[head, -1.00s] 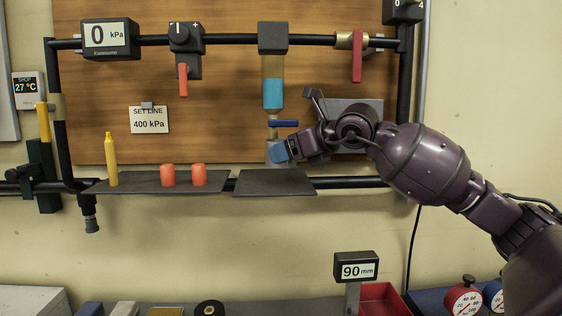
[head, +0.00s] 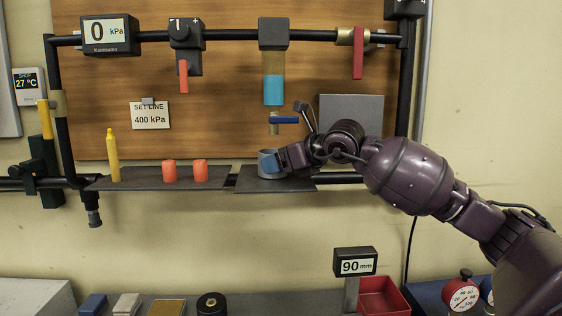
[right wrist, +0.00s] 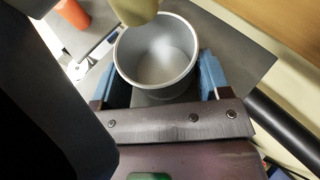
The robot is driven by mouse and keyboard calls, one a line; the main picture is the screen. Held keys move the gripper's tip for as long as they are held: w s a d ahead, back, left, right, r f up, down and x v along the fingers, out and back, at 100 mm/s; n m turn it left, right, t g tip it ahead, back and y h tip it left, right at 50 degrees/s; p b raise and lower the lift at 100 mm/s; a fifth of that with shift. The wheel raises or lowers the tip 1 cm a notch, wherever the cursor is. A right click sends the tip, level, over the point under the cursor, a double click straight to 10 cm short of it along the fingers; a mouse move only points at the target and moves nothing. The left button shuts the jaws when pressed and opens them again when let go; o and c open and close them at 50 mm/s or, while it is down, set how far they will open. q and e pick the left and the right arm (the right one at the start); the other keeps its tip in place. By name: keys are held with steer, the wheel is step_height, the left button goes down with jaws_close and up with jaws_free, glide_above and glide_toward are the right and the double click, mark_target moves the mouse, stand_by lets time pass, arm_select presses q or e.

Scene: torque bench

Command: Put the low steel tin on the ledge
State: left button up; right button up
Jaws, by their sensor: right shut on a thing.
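The low steel tin (head: 265,168) is a small grey open cup, upright at the dark right-hand ledge (head: 290,188) below the blue-filled tube. My right gripper (head: 274,161) is shut on it, with blue fingertips on its sides. In the right wrist view the tin (right wrist: 153,60) is empty inside and sits between both fingertips (right wrist: 164,80). Its base looks on or just above the ledge; I cannot tell whether it touches. My left gripper is not in view.
The left ledge (head: 140,183) holds a yellow bottle (head: 112,158) and two orange cups (head: 169,171) (head: 200,171). A blue valve handle (head: 285,120) and tube (head: 273,90) hang above the tin. A black rail runs behind. A red bin (head: 382,297) stands below.

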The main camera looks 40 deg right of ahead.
steer(key=shift+f, duration=0.15)
steer(key=o, duration=0.9)
steer(key=shift+o, duration=0.2)
steer(key=shift+r, duration=0.2)
steer(key=b+v, duration=0.2)
steer(key=v, duration=1)
steer(key=shift+b, duration=0.4)
